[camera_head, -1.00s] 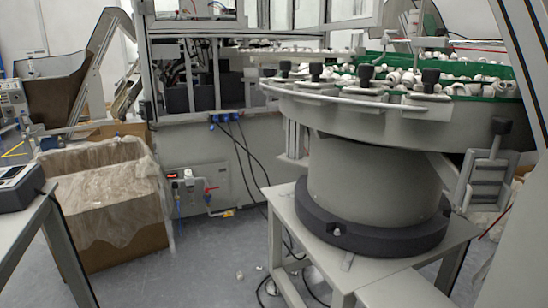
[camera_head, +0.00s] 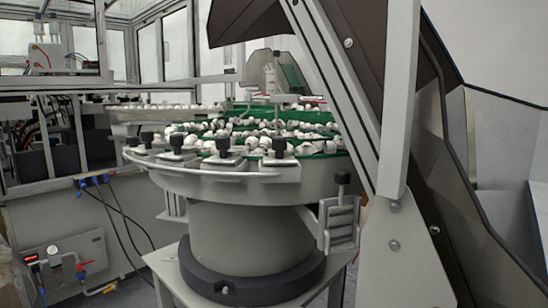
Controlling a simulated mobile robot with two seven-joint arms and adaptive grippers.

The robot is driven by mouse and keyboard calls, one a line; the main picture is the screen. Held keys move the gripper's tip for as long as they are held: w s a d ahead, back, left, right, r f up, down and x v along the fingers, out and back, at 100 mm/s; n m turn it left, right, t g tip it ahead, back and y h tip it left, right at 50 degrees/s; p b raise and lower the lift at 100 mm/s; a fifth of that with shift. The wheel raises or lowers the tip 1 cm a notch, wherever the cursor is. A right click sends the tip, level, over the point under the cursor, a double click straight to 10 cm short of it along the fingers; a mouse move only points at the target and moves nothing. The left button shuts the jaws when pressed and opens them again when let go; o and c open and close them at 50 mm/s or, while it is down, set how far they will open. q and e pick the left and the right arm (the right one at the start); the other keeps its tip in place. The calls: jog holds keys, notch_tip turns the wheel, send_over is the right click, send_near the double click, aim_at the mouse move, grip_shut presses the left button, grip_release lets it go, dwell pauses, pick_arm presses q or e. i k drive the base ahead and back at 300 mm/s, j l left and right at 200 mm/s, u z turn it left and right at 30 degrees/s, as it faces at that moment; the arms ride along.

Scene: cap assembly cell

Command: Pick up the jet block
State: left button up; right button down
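I see no jet block that I can make out in the head view. Neither of my grippers is in view. The nearest large thing is a round feeder bowl (camera_head: 200,182) full of white caps, on a grey drum (camera_head: 240,238) with a dark base ring (camera_head: 255,287).
A grey frame with a dark brown hopper (camera_head: 450,190) blocks the right side close by. A machine cell with a metal frame (camera_head: 70,82) stands at the left. Black cables (camera_head: 118,212) hang below it. A pale stand (camera_head: 172,290) carries the feeder. Little floor shows.

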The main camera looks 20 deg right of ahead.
aim_at(279, 155)
jog(key=k, duration=0.5)
jog(key=k+j+u, duration=0.15)
jog(key=j+u, duration=0.3)
jog(key=k+j+u, duration=0.15)
jog(key=j+u, duration=0.15)
jog(key=u, duration=0.2)
